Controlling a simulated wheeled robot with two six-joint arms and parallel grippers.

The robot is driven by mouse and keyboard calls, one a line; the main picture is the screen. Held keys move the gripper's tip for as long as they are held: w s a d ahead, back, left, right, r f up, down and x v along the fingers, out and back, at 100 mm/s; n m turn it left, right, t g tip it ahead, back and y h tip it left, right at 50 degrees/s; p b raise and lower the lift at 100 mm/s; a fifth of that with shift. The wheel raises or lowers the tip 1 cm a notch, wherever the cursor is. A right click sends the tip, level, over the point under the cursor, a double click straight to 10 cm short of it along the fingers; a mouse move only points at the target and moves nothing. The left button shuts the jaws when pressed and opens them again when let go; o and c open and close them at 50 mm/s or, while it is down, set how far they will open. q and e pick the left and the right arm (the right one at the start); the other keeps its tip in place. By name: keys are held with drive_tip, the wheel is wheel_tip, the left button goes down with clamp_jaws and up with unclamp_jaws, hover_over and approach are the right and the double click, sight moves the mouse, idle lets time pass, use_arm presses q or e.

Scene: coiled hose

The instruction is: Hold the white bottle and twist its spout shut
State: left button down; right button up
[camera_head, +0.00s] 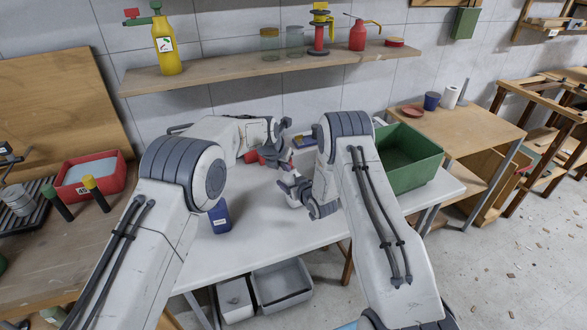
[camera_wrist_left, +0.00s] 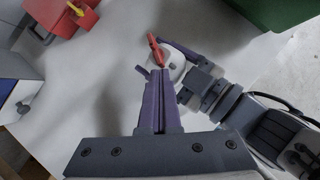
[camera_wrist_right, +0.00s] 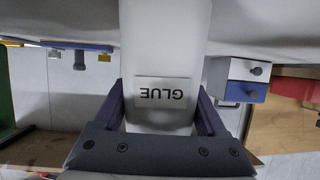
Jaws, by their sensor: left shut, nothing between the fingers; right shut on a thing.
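The white bottle (camera_wrist_right: 165,50) fills the middle of the right wrist view, with a "GLUE" label that reads upside down. My right gripper (camera_wrist_right: 161,98) is shut on it, one purple finger on each side. In the left wrist view the bottle's white top (camera_wrist_left: 176,62) shows from above, with the red spout (camera_wrist_left: 155,48) on it. My left gripper (camera_wrist_left: 161,76) is shut and empty, its fingertips right by the spout. I cannot tell if they touch it. In the head view my left gripper (camera_head: 284,138) is above the table; the arms largely hide the bottle.
A green crate (camera_head: 423,168) stands on the white table (camera_head: 255,240) at the right. A red object (camera_wrist_left: 45,22) lies at the upper left of the left wrist view. The table's front middle is bare.

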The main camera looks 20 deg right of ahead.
use_arm(q)
drive_tip(key=shift+r, duration=2.5)
drive_tip(key=c, duration=1.1)
unclamp_jaws()
drive_tip(key=shift+c, duration=0.3)
clamp_jaws()
